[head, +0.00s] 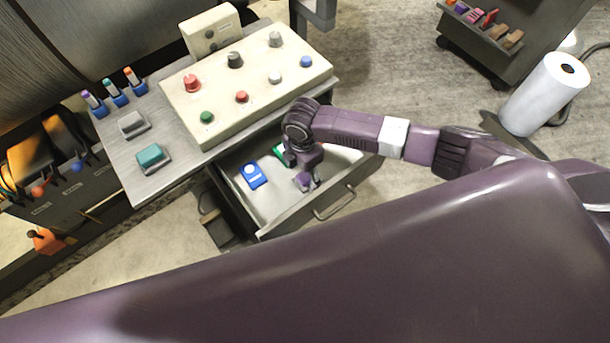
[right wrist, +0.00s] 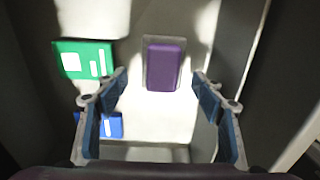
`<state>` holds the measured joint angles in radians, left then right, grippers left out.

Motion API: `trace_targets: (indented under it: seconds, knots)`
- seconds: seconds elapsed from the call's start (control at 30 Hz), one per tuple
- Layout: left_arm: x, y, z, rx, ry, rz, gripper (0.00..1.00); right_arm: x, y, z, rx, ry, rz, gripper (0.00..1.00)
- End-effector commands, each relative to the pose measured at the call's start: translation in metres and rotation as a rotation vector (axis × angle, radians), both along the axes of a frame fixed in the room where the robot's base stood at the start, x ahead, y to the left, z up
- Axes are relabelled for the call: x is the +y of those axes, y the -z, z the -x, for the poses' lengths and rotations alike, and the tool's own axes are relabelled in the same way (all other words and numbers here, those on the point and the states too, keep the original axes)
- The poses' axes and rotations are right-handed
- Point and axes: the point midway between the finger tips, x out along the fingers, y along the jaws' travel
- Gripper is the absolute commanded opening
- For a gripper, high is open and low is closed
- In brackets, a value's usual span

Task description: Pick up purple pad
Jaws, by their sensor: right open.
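The purple pad (right wrist: 165,65) lies in a clear-edged tray or case on the pale drawer floor, at the upper middle of the right wrist view. My right gripper (head: 305,177) is over the open drawer, pointing down. Its two fingers stand apart on either side of the pad in the right wrist view, with nothing between them. The fingers look short of the pad and do not touch it. In the head view my gripper mostly hides the pad's area. My left gripper is in neither view.
The open drawer (head: 283,219) also holds a blue item (head: 253,175) and a green item (right wrist: 84,60), left of the pad. A control panel (head: 220,105) with knobs stands above the drawer. A paper roll (head: 540,97) and a cart (head: 500,55) are at the right.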

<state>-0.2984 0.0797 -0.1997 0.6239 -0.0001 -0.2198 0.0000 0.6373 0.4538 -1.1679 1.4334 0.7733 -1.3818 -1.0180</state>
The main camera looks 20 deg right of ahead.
Motion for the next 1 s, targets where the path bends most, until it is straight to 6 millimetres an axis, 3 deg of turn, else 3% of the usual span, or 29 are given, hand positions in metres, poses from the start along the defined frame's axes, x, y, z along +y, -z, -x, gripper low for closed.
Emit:
trace_targets:
  seconds: [0.13,0.4,0.8,1.0]
  knots:
    - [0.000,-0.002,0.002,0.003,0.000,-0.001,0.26,0.000,0.015,0.000,0.000,0.001,0.000,0.62]
    - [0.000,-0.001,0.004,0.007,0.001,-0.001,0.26,0.000,0.018,0.000,-0.001,-0.001,0.000,0.62]
    - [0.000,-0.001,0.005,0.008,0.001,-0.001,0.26,0.000,0.018,0.000,-0.001,0.000,0.000,0.19]
    - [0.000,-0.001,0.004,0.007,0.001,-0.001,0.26,0.000,0.018,0.000,-0.002,0.000,-0.001,0.17]
